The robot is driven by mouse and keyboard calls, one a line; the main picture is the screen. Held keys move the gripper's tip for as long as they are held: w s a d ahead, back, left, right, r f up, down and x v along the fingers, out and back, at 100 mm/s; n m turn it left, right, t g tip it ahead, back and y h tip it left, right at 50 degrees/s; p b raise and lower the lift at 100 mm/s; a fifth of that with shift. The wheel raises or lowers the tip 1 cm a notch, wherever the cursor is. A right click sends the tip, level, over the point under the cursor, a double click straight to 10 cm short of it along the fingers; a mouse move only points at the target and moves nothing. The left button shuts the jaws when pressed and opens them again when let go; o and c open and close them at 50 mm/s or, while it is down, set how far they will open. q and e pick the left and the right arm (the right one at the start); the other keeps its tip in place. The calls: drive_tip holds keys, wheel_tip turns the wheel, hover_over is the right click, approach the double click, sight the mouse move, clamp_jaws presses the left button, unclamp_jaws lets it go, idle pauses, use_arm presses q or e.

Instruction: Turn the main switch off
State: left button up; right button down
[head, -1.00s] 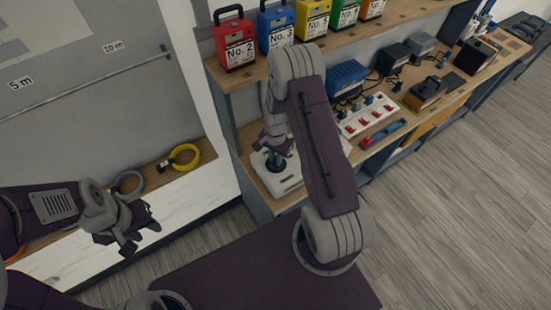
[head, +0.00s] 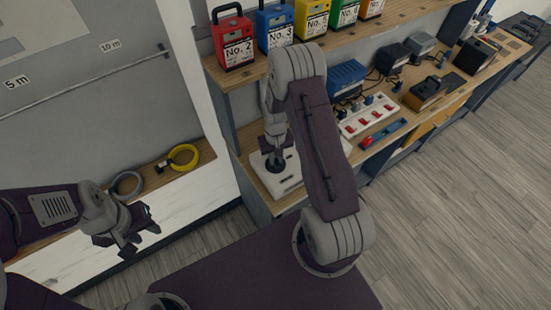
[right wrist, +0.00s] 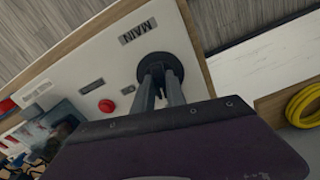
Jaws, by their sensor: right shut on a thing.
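The main switch (right wrist: 160,70) is a round dark knob on a white panel (right wrist: 95,65) with a MAIN label beside it. In the right wrist view both fingers of my right gripper (right wrist: 161,82) are shut on its raised grip. In the head view my right gripper (head: 276,157) reaches down to the white panel (head: 291,184) on the lower shelf, and my arm hides part of the panel. I cannot read the switch's setting. My left gripper (head: 140,238) is open and empty, in front of the white-fronted ledge at the left.
A red button (right wrist: 106,106) sits on the same panel. A power strip with red switches (head: 368,117) and a blue box (head: 346,78) stand farther along the shelf. Numbered cases, such as a red one (head: 235,45), line the shelf above. A yellow ring (head: 183,157) lies on the left ledge.

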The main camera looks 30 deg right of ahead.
drive_tip(key=shift+w+r+n, duration=0.15)
drive_tip(key=shift+w+n, duration=0.1)
drive_tip(key=shift+n, duration=1.25)
drive_tip(key=c, duration=1.6)
unclamp_jaws()
drive_tip(key=shift+o, duration=1.2)
drive_tip(key=shift+s, duration=0.1)
wheel_tip(320, 180, up, 9)
drive_tip(key=b, duration=0.1)
drive_tip(key=shift+a, duration=0.1)
